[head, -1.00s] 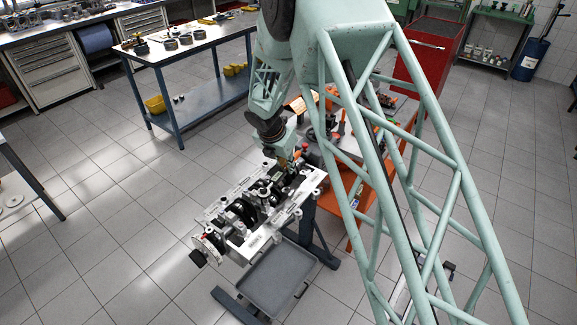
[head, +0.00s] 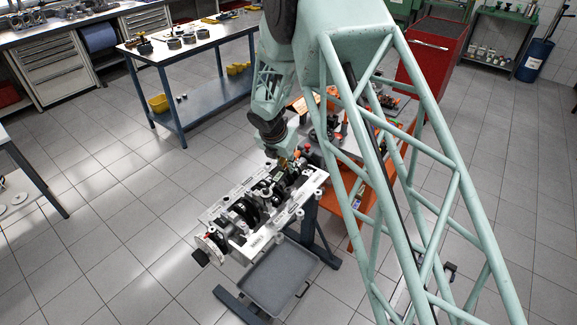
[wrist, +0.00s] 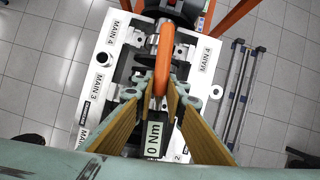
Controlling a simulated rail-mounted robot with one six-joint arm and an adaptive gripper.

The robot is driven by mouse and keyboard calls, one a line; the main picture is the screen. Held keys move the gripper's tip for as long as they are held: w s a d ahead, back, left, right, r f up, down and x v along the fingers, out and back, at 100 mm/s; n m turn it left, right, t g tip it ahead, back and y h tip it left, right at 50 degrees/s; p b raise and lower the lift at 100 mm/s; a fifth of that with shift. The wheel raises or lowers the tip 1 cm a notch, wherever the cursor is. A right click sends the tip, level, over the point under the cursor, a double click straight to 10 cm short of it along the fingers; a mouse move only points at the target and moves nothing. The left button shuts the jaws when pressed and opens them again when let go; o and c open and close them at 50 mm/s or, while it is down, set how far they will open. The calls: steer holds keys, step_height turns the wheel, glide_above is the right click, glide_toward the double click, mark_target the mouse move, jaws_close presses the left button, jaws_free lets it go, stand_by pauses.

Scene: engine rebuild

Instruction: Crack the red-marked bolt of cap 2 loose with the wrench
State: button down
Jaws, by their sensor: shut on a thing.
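My gripper (wrist: 162,98) is shut on the wrench, with its tan pads on both sides of the tool. The wrench has an orange handle (wrist: 165,58) and a dark body (wrist: 155,138) with a white label ending in "0 Nm". The engine block (wrist: 88,75) lies below, with "MAIN 4" and "MAIN 3" labels along its left rail. In the head view, my gripper (head: 283,160) is over the far end of the engine block (head: 212,212). I cannot make out cap 2, its red-marked bolt or the wrench's working end; the gripper and wrench cover the middle of the block.
The block sits on a dark stand with a grey tray (head: 275,280) low beside it. An orange cart (head: 372,190) with tools stands close behind and right. A white-topped blue workbench (head: 195,42) is at the back left. Open tiled floor lies at the left.

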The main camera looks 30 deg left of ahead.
steer(key=shift+s+a+n+y+p, duration=0.1)
steer(key=shift+a+n+y+p, duration=0.2)
steer(key=shift+a+n+p, duration=1.15)
stand_by(1.5)
steer(key=shift+d+m+b, duration=0.45)
steer(key=shift+d+m, duration=0.5)
steer(key=shift+m, duration=0.1)
stand_by(0.5)
steer(key=shift+r+p, duration=0.55)
steer(key=shift+p, duration=0.15)
stand_by(2.8)
